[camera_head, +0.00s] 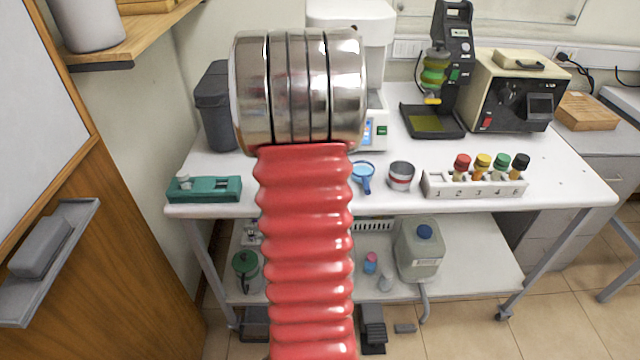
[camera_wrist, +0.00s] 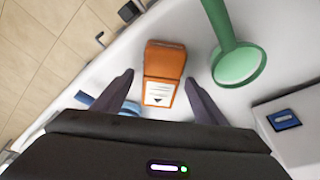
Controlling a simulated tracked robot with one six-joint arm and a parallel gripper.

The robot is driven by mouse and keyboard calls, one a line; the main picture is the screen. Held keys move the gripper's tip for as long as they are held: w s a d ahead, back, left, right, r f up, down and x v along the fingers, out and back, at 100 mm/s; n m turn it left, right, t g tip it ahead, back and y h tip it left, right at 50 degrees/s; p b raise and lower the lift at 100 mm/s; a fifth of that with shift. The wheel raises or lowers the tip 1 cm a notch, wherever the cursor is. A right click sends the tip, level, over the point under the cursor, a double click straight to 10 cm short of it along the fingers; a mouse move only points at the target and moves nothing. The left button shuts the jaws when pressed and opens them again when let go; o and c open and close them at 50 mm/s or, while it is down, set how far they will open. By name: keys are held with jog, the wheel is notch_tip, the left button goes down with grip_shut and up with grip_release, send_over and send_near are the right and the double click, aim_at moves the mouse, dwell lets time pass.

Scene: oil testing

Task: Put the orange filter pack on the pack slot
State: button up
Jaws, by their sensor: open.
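The orange filter pack (camera_wrist: 165,58) lies on a white surface in the wrist view, with a white label bearing a dark triangle on its near part. My gripper (camera_wrist: 159,77) is open, with one dark finger to the left of the pack and the other to the right. A gap shows on both sides, so the pack is not held. Whether the fingertips are level with the pack in height I cannot tell. In the head view my red arm covers the middle, and neither the pack nor my fingers show. I cannot make out the pack slot in either view.
A green round-ended thing (camera_wrist: 240,66) lies right of the pack, and a blue thing (camera_wrist: 98,102) is partly behind my left finger.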

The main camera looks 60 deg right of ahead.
jog(key=shift+c, duration=0.2)
jog(key=c, duration=1.3)
notch_tip(320, 180, up, 11)
jog(key=shift+f, duration=0.2)
